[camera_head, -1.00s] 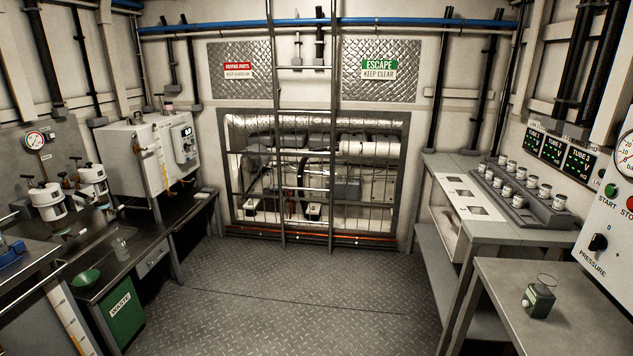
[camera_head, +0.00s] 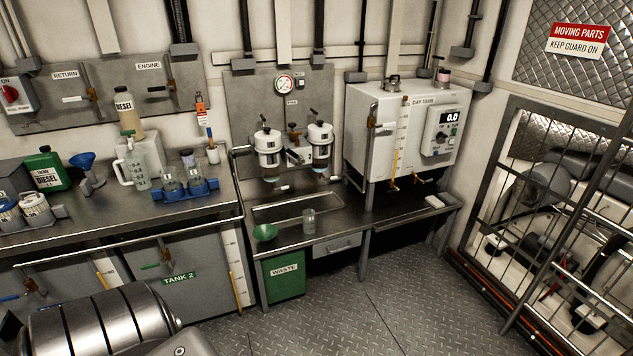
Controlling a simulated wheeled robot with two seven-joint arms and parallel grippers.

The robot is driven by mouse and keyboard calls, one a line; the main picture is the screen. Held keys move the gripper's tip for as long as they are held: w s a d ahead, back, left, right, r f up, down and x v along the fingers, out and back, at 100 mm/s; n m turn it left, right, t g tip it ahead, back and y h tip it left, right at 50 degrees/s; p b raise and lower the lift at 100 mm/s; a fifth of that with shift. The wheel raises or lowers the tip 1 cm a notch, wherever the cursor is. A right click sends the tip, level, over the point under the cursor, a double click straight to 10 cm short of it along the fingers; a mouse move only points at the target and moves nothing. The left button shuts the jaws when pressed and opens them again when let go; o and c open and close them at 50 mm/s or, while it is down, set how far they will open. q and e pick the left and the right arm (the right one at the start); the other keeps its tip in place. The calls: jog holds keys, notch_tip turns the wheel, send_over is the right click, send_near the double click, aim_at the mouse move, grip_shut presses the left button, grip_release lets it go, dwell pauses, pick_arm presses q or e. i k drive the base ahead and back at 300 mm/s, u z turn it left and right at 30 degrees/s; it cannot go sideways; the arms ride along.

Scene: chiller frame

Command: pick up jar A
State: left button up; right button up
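No jar shows a legible letter A, so I cannot tell which one is jar A. Two clear glass jars, a left one (camera_head: 172,181) and a right one (camera_head: 194,177), stand in a blue tray (camera_head: 186,192) on the left counter. Neither of my grippers is in view.
The left counter (camera_head: 100,212) also holds a clear jug (camera_head: 135,168), a green can (camera_head: 46,172) and a blue funnel (camera_head: 87,169). The white day tank (camera_head: 385,135) stands right of two white filters. A green waste bin (camera_head: 285,283) is below. The floor (camera_head: 340,320) has free room.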

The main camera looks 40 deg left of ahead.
aim_at(309, 215)
jog(key=u, duration=0.5)
jog(key=i, duration=1.9)
jog(key=u, duration=0.4)
